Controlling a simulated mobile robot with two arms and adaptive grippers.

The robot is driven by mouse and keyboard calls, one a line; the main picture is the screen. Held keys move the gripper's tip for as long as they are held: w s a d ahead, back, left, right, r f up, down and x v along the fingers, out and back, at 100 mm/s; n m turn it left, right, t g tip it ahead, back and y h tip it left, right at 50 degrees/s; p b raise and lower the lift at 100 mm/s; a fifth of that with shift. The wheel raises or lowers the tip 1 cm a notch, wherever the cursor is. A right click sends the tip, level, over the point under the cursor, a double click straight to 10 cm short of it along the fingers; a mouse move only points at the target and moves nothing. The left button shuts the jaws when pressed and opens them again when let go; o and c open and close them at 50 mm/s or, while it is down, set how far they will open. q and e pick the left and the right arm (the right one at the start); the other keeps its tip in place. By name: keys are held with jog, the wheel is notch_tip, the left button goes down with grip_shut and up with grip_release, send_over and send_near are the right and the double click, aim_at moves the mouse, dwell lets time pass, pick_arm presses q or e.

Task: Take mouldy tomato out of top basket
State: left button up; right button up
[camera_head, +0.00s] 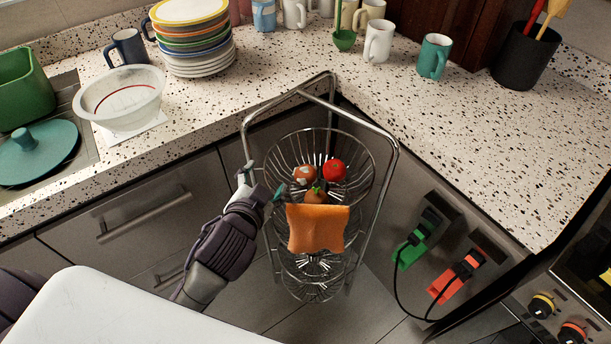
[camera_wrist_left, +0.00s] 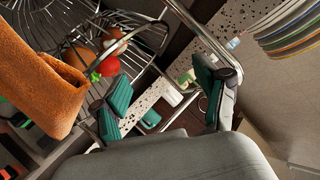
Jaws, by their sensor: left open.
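A wire basket stand stands in the counter corner, its top basket (camera_head: 362,158) holding several round items. A brownish tomato with pale, mould-like spots (camera_head: 305,175) lies at the left, beside a smooth red tomato (camera_head: 334,170). A brownish one with a green stem (camera_head: 316,194) lies in front, partly behind an orange cloth (camera_head: 318,228) hanging over the front rim. In the left wrist view, a red tomato with a green stem (camera_wrist_left: 108,67) shows beside the cloth (camera_wrist_left: 38,80). My left gripper (camera_head: 263,183) is open and empty at the basket's left rim. My right gripper is not in view.
The stand's metal frame (camera_head: 388,190) rises around the basket. Stacked plates (camera_head: 195,45), a white colander (camera_head: 120,97) and mugs (camera_head: 434,57) stand on the speckled counter. Green (camera_head: 411,248) and orange (camera_head: 452,280) clip-like items are at the right cabinet. The right counter is mostly clear.

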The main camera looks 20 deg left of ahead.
pick_arm(q)
jog(key=w+d+r+m+t+h, duration=0.3)
jog(key=d+r+m+t, duration=0.15)
jog(key=r, duration=0.25)
jog(key=w+d+r+m+t+h, duration=0.3)
jog(key=r+m+h, duration=0.15)
jog(key=r, duration=0.35)
jog(key=s+d+r+m+g+h, duration=0.2)
jog(key=d+r+m+g+h, duration=0.2)
jog(key=d+m+g+h, duration=0.85)
jog(key=m+g+y, duration=0.5)
jog(key=m+y, duration=1.1)
send_near(304, 170)
jog(key=x, duration=0.5)
jog(key=shift+s+d+f, duration=0.1)
jog(key=shift+f, duration=0.05)
jog(key=shift+p+x, duration=0.45)
jog(key=shift+x, duration=2.6)
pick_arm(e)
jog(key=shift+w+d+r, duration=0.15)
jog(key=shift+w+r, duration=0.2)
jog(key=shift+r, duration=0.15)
